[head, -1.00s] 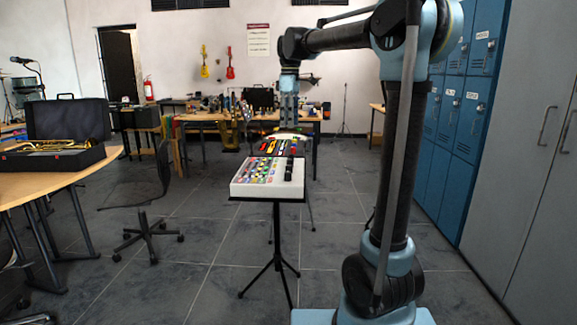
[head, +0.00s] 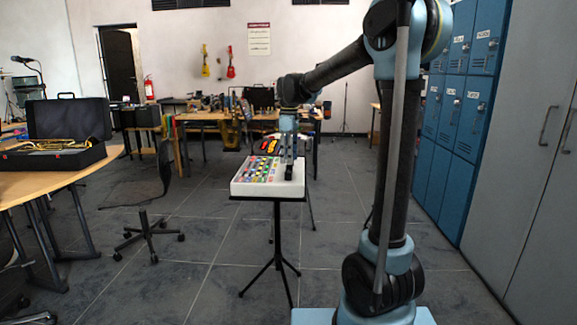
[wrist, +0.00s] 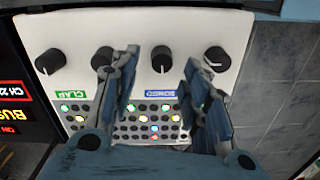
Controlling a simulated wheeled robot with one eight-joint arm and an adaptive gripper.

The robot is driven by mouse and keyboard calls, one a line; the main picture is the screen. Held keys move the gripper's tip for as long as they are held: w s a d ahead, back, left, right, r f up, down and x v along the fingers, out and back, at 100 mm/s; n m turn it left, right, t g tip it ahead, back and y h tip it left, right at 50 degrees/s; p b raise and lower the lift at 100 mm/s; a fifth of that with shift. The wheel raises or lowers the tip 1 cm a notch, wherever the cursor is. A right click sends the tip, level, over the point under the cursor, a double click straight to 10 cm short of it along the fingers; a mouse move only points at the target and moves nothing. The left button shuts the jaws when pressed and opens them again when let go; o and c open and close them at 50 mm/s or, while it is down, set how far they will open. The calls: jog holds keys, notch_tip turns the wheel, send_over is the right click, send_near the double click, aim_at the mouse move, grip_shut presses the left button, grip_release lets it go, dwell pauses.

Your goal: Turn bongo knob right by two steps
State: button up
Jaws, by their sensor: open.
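The white instrument box (head: 268,188) has coloured buttons and stands on a black stand. In the wrist view, its panel (wrist: 140,30) carries a row of black knobs. The bongo knob (wrist: 162,58) sits in line with the blue BONGO label (wrist: 161,93), with a white mark on its side nearer the label. My gripper (wrist: 157,62) is open, its blue-grey fingers spread left and right of this knob with gaps on both sides. The left finger partly covers a neighbouring knob (wrist: 103,58); the right finger is near another (wrist: 217,59). In the head view my gripper (head: 289,158) is over the box's right part.
A green CLAP label (wrist: 72,94) and lit buttons lie on the same panel. A dark display unit (wrist: 15,95) is at the wrist view's left edge. A chair (head: 150,190) and a table with an instrument case (head: 60,158) stand left. Blue lockers (head: 462,110) stand right.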

aim_at(289, 168)
jog(key=shift+s+f, duration=0.1)
jog(key=shift+f, duration=1.65)
grip_shut()
